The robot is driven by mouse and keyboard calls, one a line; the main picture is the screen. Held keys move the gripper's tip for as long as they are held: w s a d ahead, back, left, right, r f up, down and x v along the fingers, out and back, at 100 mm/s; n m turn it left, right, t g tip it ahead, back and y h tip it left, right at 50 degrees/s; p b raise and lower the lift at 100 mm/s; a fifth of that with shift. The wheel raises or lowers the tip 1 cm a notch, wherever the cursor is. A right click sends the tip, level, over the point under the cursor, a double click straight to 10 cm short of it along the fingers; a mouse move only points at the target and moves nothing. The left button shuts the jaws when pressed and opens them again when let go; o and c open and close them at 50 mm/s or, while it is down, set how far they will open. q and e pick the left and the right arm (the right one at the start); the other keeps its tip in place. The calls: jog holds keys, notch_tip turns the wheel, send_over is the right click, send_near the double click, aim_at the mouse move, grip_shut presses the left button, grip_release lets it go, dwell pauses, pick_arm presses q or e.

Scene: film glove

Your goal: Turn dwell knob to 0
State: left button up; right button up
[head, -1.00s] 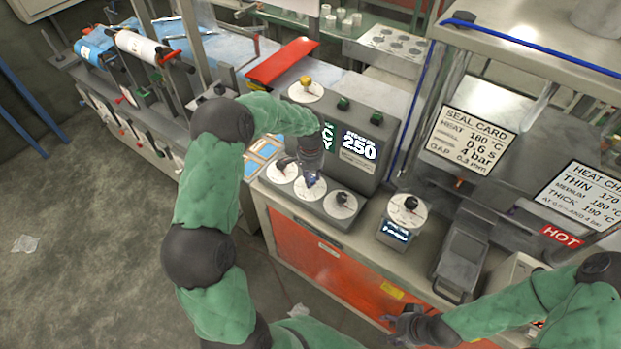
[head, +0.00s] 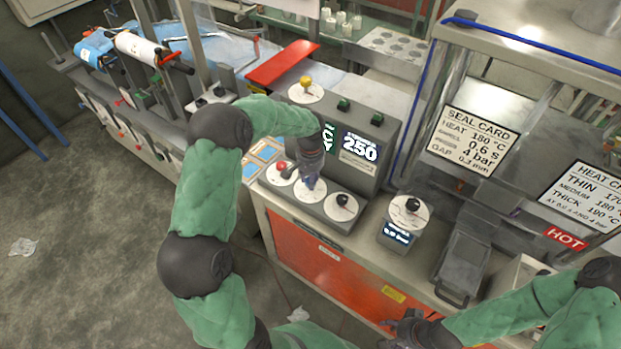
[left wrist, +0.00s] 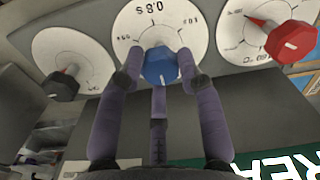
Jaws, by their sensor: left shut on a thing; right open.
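My left gripper (head: 312,181) is shut on a blue knob (left wrist: 160,66), the middle one of three on the low front of a grey control box. In the left wrist view its fingers (left wrist: 157,80) press on both sides of the knob. My right gripper (head: 405,327) is open and empty at the bench's front edge, away from the knobs.
A red knob (left wrist: 291,42) and a dark knob (left wrist: 62,86) stand close on either side. The box's screen (head: 360,147) reads 250. A separate small dial unit (head: 403,218) stands to the right.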

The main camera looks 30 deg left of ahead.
pick_arm(q)
jog(key=o, duration=1.1)
jog(key=shift+o, duration=0.2)
jog(key=shift+r, duration=0.15)
notch_tip(320, 180, up, 12)
jog(key=shift+f, duration=0.2)
